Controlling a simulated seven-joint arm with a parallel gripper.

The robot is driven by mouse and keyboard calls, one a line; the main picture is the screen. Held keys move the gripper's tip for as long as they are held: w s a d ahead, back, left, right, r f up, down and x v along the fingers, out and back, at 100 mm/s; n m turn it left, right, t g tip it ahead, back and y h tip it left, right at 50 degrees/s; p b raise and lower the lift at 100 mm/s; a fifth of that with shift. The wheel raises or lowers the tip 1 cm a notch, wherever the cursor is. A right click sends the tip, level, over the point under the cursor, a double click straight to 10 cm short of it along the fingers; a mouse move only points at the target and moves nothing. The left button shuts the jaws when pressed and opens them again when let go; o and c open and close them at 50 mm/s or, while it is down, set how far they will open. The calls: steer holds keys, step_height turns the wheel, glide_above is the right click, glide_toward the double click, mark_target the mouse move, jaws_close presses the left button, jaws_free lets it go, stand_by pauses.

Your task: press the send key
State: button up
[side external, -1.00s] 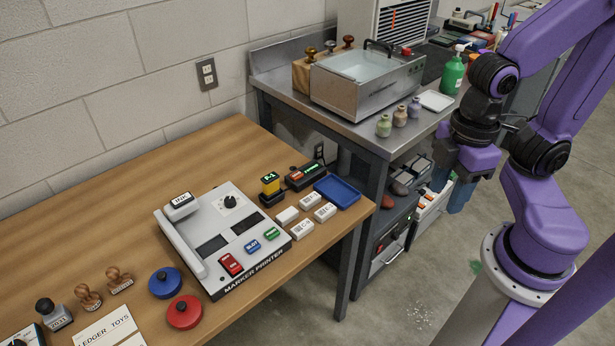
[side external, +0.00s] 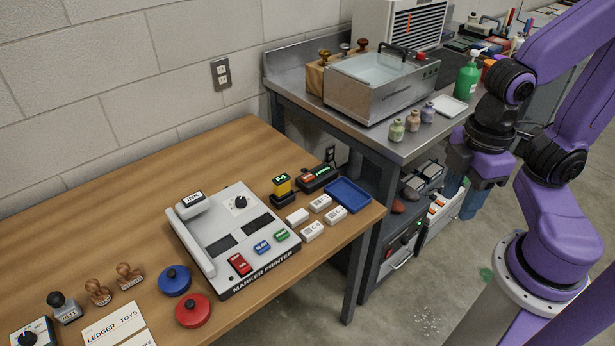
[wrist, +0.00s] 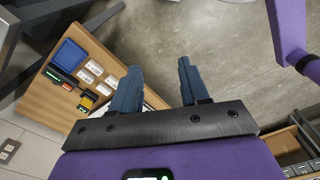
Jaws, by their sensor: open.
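The marker printer (side external: 208,254), a pale grey box, sits on the wooden table in the side external view. On its front part are a red key (side external: 239,264), a blue key (side external: 262,247) and a green key (side external: 281,235). Their small labels are too blurred for me to tell which reads send. My gripper (side external: 462,192) hangs off the table's right side, well apart from the printer, beside the steel bench. In the wrist view my gripper (wrist: 157,78) is open, with nothing between its two blue fingers. The printer is mostly hidden there behind the left finger.
A blue tray (side external: 348,195), small white blocks (side external: 312,231) and a yellow-and-black stamp (side external: 282,188) lie right of the printer. Blue (side external: 174,281) and red (side external: 193,311) round pads lie in front. The steel bench (side external: 300,88) stands behind, holding a water bath (side external: 378,100).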

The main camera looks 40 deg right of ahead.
jaws_close()
stand_by(1.7)
